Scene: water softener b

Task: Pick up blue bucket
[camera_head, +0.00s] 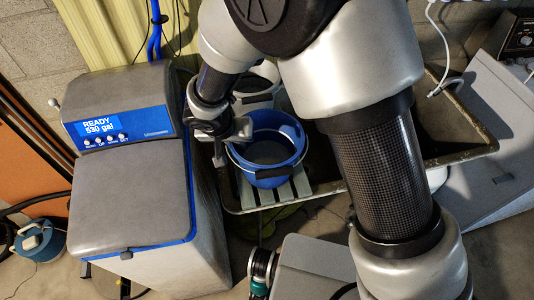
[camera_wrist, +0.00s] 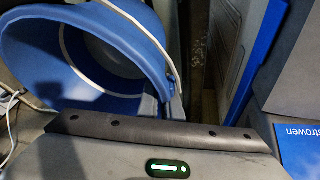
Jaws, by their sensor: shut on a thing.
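The blue bucket (camera_head: 285,172) is in the middle of the head view, upright or nearly so, over a pale slatted rack (camera_head: 280,195) at the sink's left end. I cannot tell whether its bottom touches the rack. My gripper (camera_head: 238,130) is at the bucket's left rim, shut on it; the fingertips are partly hidden. In the wrist view the bucket (camera_wrist: 135,50) fills the upper left, its mouth facing the camera and its light handle along the rim. The gripper body lies across the bottom of that view.
A grey water softener (camera_head: 130,200) with a blue panel stands close on the left. The sink basin (camera_head: 455,125) extends right, behind my arm. A whitish container (camera_head: 255,85) is just behind the bucket. A grey box (camera_head: 310,265) stands in front.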

